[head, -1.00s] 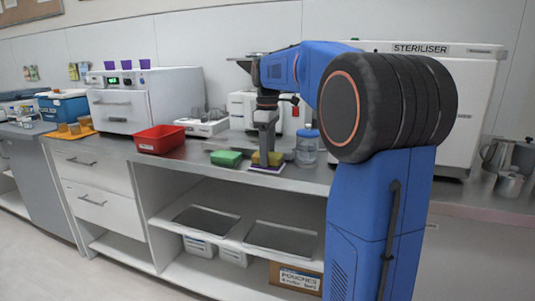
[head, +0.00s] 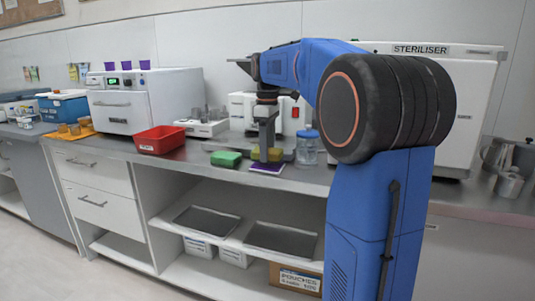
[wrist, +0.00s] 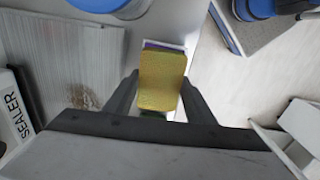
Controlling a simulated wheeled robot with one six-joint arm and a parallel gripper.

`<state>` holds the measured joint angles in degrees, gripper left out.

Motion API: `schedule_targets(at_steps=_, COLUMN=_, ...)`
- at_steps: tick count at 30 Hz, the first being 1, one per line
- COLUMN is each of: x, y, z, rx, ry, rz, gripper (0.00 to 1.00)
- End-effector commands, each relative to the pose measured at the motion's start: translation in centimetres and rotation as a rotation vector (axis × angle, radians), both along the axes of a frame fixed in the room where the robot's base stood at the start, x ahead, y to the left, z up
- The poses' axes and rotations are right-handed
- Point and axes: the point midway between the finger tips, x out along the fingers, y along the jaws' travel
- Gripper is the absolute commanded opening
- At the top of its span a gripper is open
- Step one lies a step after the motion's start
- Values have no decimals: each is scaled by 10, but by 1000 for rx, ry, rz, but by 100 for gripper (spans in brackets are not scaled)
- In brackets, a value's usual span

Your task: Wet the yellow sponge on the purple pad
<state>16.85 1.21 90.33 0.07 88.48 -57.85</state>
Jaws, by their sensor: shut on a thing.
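The yellow sponge (head: 274,154) is between the fingers of my gripper (head: 266,155), which is shut on it. In the wrist view the sponge (wrist: 162,80) fills the space between the fingertips (wrist: 161,92). The purple pad (head: 266,168) lies on the counter near its front edge, right under the sponge. A strip of the pad (wrist: 163,46) shows past the sponge in the wrist view. The sponge looks a little above the pad; the wrist view does not show the gap.
A green sponge (head: 226,158) lies left of the pad, and a clear jar with a blue lid (head: 307,150) stands close on the right. A red bin (head: 160,139) is further left. The steriliser (head: 440,95) stands at the right.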

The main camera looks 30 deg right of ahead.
Motion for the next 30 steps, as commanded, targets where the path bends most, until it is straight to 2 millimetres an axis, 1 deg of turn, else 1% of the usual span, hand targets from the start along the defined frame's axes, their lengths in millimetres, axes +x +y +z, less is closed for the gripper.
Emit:
schedule_targets(at_steps=21, x=0, y=0, z=46, rx=0, ry=-1, rz=0, gripper=32)
schedule_targets(at_steps=30, x=0, y=0, z=51, rx=-1, ry=-1, rz=0, gripper=32)
